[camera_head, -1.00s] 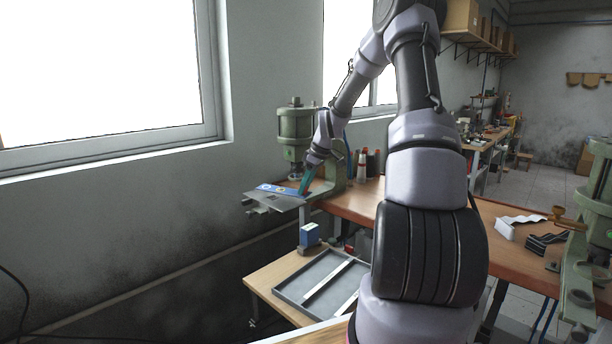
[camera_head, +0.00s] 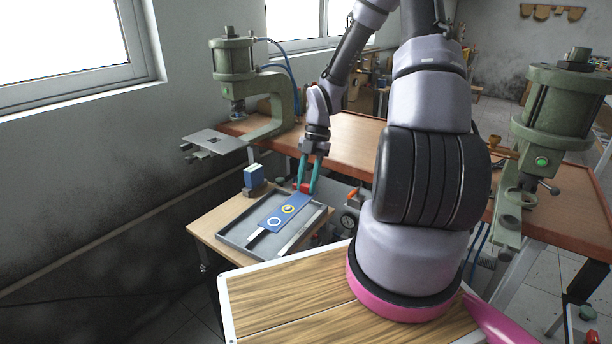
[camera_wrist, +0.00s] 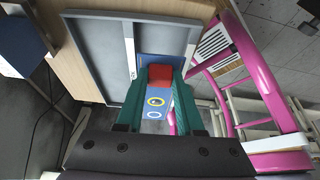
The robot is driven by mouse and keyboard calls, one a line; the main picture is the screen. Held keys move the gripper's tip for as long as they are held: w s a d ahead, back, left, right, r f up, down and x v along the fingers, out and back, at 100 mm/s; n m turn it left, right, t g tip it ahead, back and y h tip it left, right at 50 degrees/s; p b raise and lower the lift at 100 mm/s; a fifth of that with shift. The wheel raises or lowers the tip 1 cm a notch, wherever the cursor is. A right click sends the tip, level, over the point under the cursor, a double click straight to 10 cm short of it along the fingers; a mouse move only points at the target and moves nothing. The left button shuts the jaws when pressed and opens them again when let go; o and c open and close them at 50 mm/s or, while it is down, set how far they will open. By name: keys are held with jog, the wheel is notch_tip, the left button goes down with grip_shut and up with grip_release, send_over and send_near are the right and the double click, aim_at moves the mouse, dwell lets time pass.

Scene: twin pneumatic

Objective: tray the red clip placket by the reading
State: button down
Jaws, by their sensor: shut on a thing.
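The blue placket (camera_head: 272,222) has a yellow ring, a white ring and a red clip (camera_head: 304,188) at one end. My gripper (camera_head: 308,182), with teal fingers, points down and is shut on the placket at its red-clip end. The placket lies over the grey tray (camera_head: 232,242); I cannot tell whether it touches the floor of the tray. In the wrist view the placket (camera_wrist: 155,108) and its red clip (camera_wrist: 160,76) are between the fingers, with the tray (camera_wrist: 100,50) beyond. A round dial (camera_head: 347,220) shows below the bench; its reading is too small to tell.
A green press (camera_head: 232,62) with a now bare plate (camera_head: 213,141) stands at the left. Another green press (camera_head: 555,110) stands at the right. A blue box (camera_head: 253,177) stands beside the tray on the low wooden table (camera_head: 208,225). The long bench (camera_head: 350,140) is behind.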

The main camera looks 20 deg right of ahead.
aim_at(307, 209)
jog(key=shift+f, duration=2.55)
jog(key=shift+f, duration=0.35)
jog(key=shift+c, duration=2.3)
grip_release()
